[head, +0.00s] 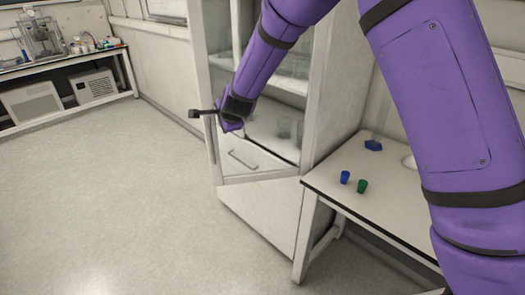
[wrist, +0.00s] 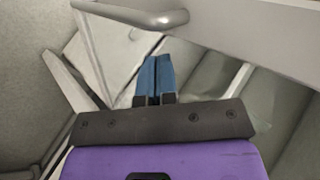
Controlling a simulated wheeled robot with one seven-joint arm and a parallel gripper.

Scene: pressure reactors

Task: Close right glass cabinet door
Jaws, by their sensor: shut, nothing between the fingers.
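The tall white cabinet (head: 322,85) stands in the middle of the head view, with shelves and glassware visible inside. A pale upright door frame (head: 201,75) runs along its left side and looks swung outward; its exact angle is hard to tell. A grey handle bar (head: 211,140) hangs upright beside my wrist. My gripper (wrist: 153,62) is shut and empty, its blue fingertips together in the wrist view. A thick grey handle bar (wrist: 150,16) crosses the top of that view, just beyond the fingertips. I cannot tell whether they touch. In the head view the fingers are mostly hidden by my wrist.
A drawer (head: 252,158) sits under the cabinet's shelves. A white table (head: 325,180) on the right holds a blue cup (head: 345,177), a green cup (head: 362,186) and a blue item (head: 373,145). Open floor (head: 110,210) lies to the left, before a far bench (head: 60,64).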

